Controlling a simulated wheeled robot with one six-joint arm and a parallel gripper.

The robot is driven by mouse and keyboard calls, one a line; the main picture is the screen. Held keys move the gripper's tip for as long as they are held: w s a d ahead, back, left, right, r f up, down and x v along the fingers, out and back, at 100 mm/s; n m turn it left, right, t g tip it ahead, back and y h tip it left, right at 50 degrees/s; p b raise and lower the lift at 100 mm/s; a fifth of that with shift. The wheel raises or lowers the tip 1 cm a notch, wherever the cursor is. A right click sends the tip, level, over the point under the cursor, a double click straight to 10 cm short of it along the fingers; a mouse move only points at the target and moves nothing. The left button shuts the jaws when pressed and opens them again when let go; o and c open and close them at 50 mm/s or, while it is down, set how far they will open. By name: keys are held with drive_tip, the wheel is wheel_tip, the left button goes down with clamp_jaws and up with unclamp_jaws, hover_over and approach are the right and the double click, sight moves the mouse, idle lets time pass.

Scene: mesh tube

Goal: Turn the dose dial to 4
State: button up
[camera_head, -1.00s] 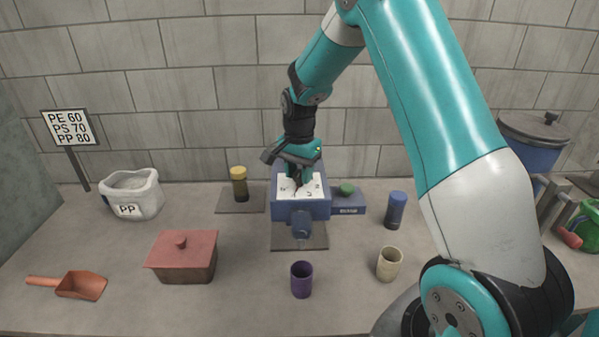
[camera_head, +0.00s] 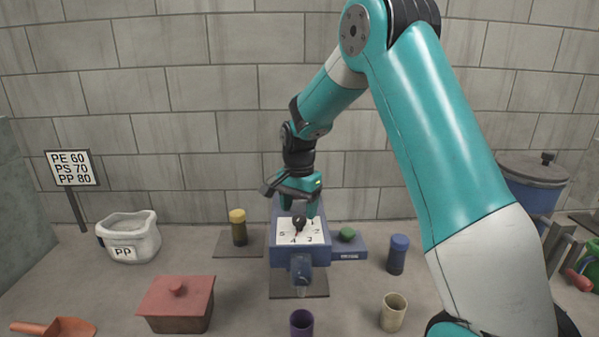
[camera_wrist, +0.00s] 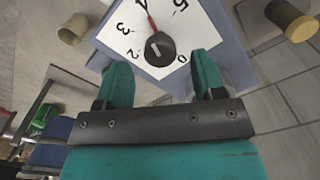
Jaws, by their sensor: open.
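The dose dial is a black knob (camera_head: 299,223) on a white numbered plate (camera_head: 313,232) on top of a blue box. In the wrist view, the knob (camera_wrist: 160,46) has a red pointer (camera_wrist: 152,22) aimed at the numeral at the top edge, which is partly cut off and looks like the 4, between 3 and 5. My gripper (camera_head: 299,210) is above and behind the dial in the head view. In the wrist view, its two teal fingers (camera_wrist: 162,75) are wide apart and empty, with the knob beyond their tips, apart from them.
A blue base with a green button (camera_head: 347,234) stands right of the box. A yellow-capped jar (camera_head: 238,227) is at its left, a blue-capped jar (camera_head: 397,254) at its right. A purple cup (camera_head: 302,324) and a beige cup (camera_head: 393,312) stand in front.

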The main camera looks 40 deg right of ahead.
sight(299, 218)
wheel_tip(299, 218, up, 15)
drive_tip(key=b, duration=0.2)
drive_tip(key=shift+f, duration=0.15)
idle(0.3)
